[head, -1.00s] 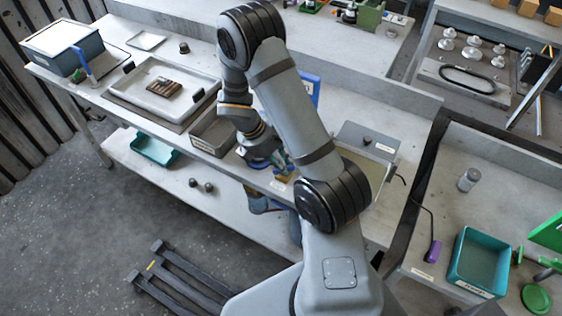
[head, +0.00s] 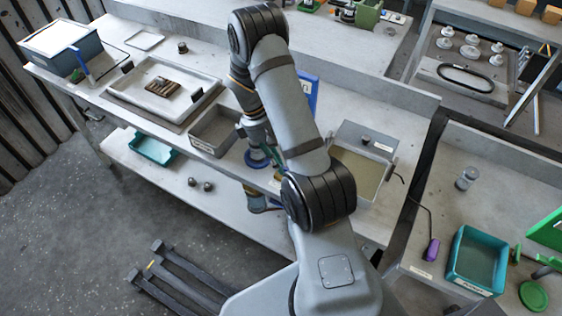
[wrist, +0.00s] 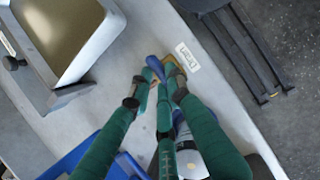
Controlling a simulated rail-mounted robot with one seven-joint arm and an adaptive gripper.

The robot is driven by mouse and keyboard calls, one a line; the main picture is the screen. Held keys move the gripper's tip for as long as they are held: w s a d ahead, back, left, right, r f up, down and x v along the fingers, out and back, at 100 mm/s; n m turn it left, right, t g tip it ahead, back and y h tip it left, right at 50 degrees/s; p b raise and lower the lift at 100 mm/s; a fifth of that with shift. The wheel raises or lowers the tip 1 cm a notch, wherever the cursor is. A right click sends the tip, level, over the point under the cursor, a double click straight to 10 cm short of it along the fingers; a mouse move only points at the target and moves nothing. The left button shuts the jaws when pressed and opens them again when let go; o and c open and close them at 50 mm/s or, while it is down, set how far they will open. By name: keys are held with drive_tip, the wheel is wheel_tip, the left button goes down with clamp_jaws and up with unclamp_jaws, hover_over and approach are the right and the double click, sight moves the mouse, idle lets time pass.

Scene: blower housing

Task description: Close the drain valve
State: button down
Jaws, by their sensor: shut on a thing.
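In the wrist view, my gripper (wrist: 160,84) has green fingers with dark tips. The tips are closed around a blue lever handle (wrist: 154,66), which I take to be the drain valve's handle. A yellow-brown part (wrist: 184,62) shows just beyond the fingertips, beside a white label (wrist: 187,55) on the bench edge; the fingers partly hide it. The lever's exact angle to the valve body is hard to tell. In the head view, my arm hides most of the gripper and valve at the front edge of the bench.
A grey tank (head: 368,150) stands on the bench right of my arm; it also shows in the wrist view (wrist: 100,35). A grey bin (head: 213,128) and a white tray (head: 135,92) lie to the left. A dark floor frame (head: 180,278) lies below the bench.

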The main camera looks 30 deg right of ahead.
idle(0.6)
drive_tip(key=c, duration=1.7)
unclamp_jaws()
drive_tip(key=shift+o, duration=0.3)
drive_tip(key=shift+r, duration=0.1)
drive_tip(key=v, duration=1.2)
drive_tip(key=shift+d, duration=0.2)
drive_tip(key=x, duration=1.2)
drive_tip(key=shift+a, duration=0.2)
